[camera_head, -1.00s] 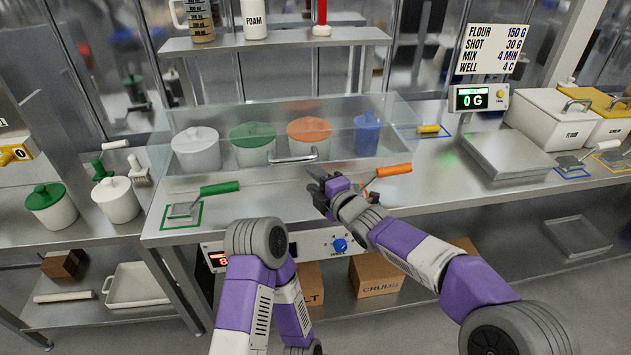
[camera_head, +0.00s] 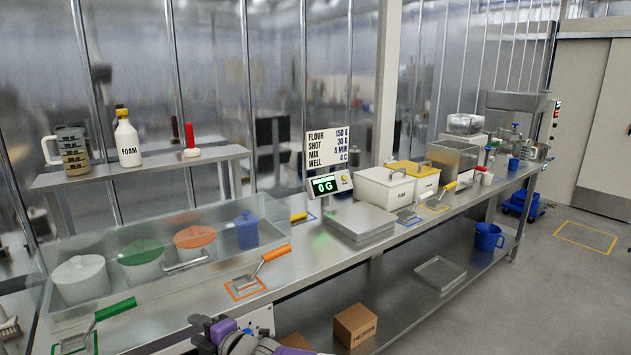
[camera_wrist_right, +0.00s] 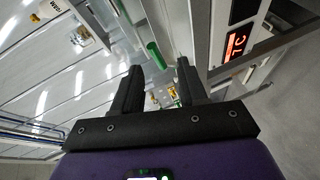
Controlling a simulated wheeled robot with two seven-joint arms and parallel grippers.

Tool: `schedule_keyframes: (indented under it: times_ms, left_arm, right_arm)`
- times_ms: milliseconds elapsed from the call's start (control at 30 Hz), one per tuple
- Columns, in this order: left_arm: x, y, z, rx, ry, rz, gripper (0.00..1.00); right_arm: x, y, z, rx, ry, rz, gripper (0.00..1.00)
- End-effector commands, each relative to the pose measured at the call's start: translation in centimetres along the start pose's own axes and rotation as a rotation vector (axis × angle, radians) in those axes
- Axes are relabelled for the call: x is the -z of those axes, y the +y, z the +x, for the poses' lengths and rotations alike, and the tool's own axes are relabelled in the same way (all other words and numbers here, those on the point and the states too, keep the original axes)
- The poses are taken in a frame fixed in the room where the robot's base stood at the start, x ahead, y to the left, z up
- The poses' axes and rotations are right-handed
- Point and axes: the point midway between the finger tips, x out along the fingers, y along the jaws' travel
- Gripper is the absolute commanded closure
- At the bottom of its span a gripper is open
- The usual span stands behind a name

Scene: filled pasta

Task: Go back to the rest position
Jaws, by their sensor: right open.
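My right gripper (camera_head: 212,330) shows at the bottom of the head view, in front of the counter's front edge. It also fills the middle of the right wrist view (camera_wrist_right: 158,85), with its two dark fingers apart and nothing between them. Beyond the fingers lies a green handle (camera_wrist_right: 156,54), with a lit red display (camera_wrist_right: 236,44) to the right. The purple and grey wrist of my right arm shows at the bottom of the head view. My left gripper is in neither view now.
A steel counter (camera_head: 300,268) runs to the back right. A clear cover (camera_head: 105,230) stands over lidded tubs. Scoops with a green handle (camera_head: 115,309) and an orange handle (camera_head: 277,253) lie near the front edge. A cardboard box (camera_head: 356,325) sits below. Open floor (camera_head: 540,275) lies at right.

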Motion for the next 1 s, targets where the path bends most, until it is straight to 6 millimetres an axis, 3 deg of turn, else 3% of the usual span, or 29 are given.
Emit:
schedule_keyframes:
  times_ms: [33, 233, 367, 467, 600, 700, 800, 900, 1000]
  left_arm:
    - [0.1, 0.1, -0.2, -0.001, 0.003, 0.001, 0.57]
    - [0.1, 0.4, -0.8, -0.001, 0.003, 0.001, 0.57]
    - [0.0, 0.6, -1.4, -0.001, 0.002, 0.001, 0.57]
    - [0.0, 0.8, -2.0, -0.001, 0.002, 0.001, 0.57]
    - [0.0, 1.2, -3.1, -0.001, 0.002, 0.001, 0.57]
    - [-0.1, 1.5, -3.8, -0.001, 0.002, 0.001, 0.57]
    - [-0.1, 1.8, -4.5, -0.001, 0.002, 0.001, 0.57]
    - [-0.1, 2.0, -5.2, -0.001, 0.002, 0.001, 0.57]
    - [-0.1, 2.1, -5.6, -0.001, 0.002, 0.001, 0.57]
  right_arm:
    - [-1.5, -1.5, -0.3, 0.027, -0.024, 0.056, 0.58]
    - [-5.5, -7.0, -2.0, 0.114, -0.104, 0.304, 0.58]
    - [-8.5, -12.0, -4.3, 0.18, -0.19, 0.525, 0.58]
    - [-11.0, -17.2, -7.2, 0.239, -0.293, 0.764, 0.58]
    - [-13.2, -25.6, -13.4, 0.311, -0.494, 1.175, 0.58]
    - [-13.3, -31.2, -18.7, 0.34, -0.667, 1.48, 0.58]
    - [-11.9, -36.1, -24.2, 0.346, -0.858, 1.777, 0.58]
    - [-9.7, -39.6, -29.1, 0.332, -1.047, 2.034, 0.58]
    - [-7.3, -41.8, -32.8, 0.309, -1.204, 2.222, 0.58]
